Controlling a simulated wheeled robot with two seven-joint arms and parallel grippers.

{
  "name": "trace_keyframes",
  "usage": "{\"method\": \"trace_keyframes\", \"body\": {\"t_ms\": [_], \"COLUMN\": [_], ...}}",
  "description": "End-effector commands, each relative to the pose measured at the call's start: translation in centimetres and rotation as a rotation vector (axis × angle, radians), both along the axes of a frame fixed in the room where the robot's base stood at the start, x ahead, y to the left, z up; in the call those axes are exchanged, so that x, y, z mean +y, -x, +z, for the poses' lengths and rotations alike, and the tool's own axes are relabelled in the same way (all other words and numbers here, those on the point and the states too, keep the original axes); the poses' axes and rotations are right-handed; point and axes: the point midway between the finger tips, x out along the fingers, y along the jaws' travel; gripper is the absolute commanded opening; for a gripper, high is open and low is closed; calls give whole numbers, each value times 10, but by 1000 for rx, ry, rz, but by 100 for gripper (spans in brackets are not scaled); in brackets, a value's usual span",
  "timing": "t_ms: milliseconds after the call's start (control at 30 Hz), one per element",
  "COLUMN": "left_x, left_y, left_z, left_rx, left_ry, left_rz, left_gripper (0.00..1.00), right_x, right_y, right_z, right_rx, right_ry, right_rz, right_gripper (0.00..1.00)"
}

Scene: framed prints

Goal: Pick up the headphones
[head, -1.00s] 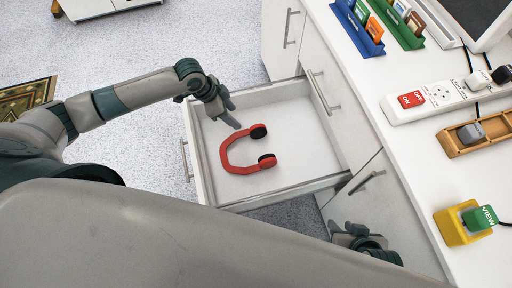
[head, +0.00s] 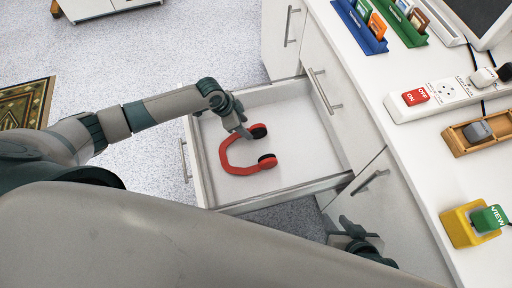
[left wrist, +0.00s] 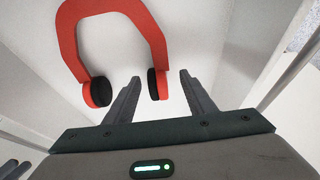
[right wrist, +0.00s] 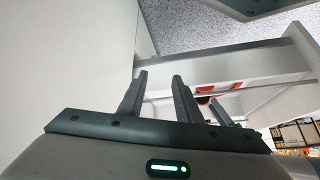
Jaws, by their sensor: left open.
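The red headphones (head: 238,168) with black ear pads lie flat in the open white drawer (head: 310,140). Their band curves to the left and both ear cups point right in the head view. My left gripper (head: 246,134) is open above the far ear cup. In the left wrist view the headphones (left wrist: 120,12) show one ear cup between the open fingers (left wrist: 160,78) in the picture and the other left of them. Contact cannot be told. My right gripper (head: 350,224) is open and empty by the cabinet front, and the right wrist view shows its parted fingers (right wrist: 160,78).
The white counter (head: 400,150) on the right holds a power strip (head: 440,96), a wooden tray (head: 460,142), a yellow block (head: 458,230) and card racks (head: 360,25). The drawer's right part is bare. Drawer walls surround the headphones.

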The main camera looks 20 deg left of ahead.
Motion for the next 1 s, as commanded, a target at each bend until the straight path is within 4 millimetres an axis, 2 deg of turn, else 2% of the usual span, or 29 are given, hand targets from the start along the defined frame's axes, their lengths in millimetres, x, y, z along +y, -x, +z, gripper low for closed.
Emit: {"method": "trace_keyframes", "body": {"t_ms": [167, 533, 1000], "left_x": [-4, -22, -23], "left_y": [-1, -8, -8], "left_z": [-6, -43, -46], "left_rx": [1, 0, 0], "left_ry": [1, 0, 0], "left_rz": [0, 1, 0], "left_gripper": [50, 50, 50], "right_x": [-2, 9, 12], "right_y": [-2, -15, -11], "right_z": [-2, 3, 5], "right_rx": [-4, -73, -74], "right_ry": [2, -36, -46], "right_rz": [-1, 0, 0], "right_gripper": [31, 31, 31]}}
